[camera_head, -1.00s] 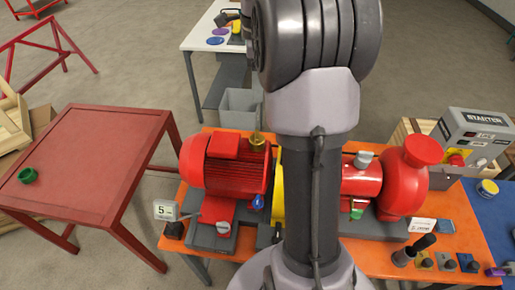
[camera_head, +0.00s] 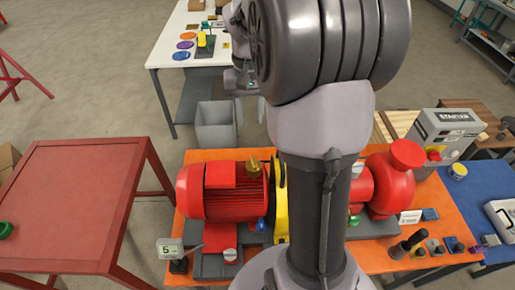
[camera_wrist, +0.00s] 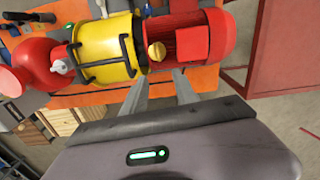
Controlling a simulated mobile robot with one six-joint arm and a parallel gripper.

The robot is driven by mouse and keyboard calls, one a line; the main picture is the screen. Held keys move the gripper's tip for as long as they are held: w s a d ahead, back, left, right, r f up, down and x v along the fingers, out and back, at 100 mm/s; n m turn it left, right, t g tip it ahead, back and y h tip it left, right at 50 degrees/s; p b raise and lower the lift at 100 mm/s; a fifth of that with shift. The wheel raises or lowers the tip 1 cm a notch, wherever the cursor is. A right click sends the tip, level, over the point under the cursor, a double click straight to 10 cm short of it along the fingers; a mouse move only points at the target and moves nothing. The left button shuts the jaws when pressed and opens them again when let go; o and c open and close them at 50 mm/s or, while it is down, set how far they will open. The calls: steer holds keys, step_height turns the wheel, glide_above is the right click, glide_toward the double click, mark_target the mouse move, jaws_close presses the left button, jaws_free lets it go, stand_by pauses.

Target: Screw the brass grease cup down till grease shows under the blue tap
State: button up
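The brass grease cup (camera_head: 254,167) stands on top of the red motor (camera_head: 222,191), near its right end, in the head view. It also shows as a round brass knob in the wrist view (camera_wrist: 156,51). The blue tap (camera_head: 261,225) is low in front of the motor's right end. I cannot make out any grease under it. My gripper (camera_wrist: 161,77) is open and empty, its two fingers pointing toward the motor and cup from some way off. In the head view my arm covers part of the pump.
A yellow guard (camera_head: 280,205) stands right of the motor. The red pump (camera_head: 395,185), grey starter box (camera_head: 445,135) and several small parts share the orange bench (camera_head: 350,262). A red table (camera_head: 75,200) is at left. A white table (camera_head: 175,45) and grey bin (camera_head: 215,125) stand behind.

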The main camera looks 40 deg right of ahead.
mark_target(254, 161)
steer(key=shift+n, duration=0.6)
steer(key=f, duration=0.5)
steer(key=s+f+b, duration=0.1)
steer(key=f, duration=1)
steer(key=shift+s+d+f+b, duration=0.15)
steer(key=shift+b, duration=0.15)
steer(key=shift+f, duration=0.55)
jaws_close()
